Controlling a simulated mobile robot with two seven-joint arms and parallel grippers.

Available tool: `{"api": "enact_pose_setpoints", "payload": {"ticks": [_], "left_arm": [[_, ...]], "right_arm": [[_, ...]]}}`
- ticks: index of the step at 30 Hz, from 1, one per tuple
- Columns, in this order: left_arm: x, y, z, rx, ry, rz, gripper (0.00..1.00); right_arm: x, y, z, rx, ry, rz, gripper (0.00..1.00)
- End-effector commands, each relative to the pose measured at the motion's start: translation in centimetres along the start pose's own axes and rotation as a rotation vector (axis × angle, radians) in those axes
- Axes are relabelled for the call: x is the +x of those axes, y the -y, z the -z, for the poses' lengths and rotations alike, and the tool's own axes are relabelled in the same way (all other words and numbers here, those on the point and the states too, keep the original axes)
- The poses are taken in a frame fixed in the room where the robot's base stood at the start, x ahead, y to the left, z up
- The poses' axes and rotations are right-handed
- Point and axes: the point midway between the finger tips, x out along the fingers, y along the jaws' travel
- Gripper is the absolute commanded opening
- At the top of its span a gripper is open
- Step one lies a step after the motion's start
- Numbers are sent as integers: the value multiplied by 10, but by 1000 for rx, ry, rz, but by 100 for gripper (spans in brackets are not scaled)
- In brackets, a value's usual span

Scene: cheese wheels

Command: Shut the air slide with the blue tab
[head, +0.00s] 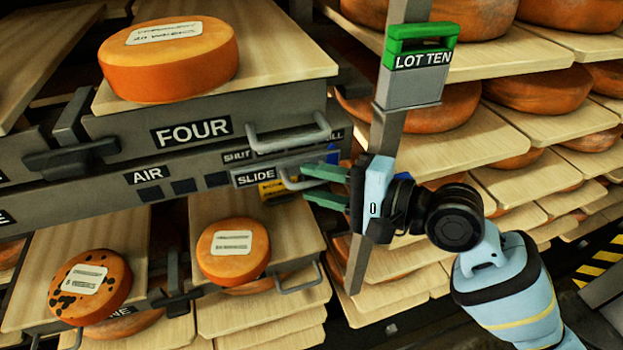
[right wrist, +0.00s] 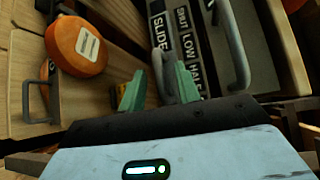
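The grey plate marked SLIDE (head: 255,177) sits on the rail marked AIR (head: 150,175), below the shelf front marked FOUR (head: 191,131). Dark square openings (head: 185,187) show to its left. The scale above it starts with SHUT and is partly hidden by a handle. The slide has a grey loop handle (head: 291,181), and a yellow-and-blue patch (head: 272,190) shows behind this. In the right wrist view the handle (right wrist: 165,66) stands between the fingers (right wrist: 160,92). My left gripper is not in view.
A larger grey handle (head: 292,140) is just above the slide. An upright post with a green LOT TEN clip (head: 420,45) stands close by my right wrist. Cheese wheels (head: 168,58) lie on boards above and below; stacked boards (head: 540,125) fill the right side.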

Motion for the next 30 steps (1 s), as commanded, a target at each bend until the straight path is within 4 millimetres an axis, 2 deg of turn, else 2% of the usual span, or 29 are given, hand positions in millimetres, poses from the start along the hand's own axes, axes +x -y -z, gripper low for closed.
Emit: {"api": "enact_pose_setpoints", "payload": {"ticks": [6,14,21,30], "left_arm": [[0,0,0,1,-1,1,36],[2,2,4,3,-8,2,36],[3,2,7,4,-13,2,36],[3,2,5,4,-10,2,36]], "right_arm": [[14,0,0,-1,0,0,33],[15,0,0,-2,0,0,33],[15,0,0,-2,0,0,1],[15,0,0,-2,0,0,0]]}}
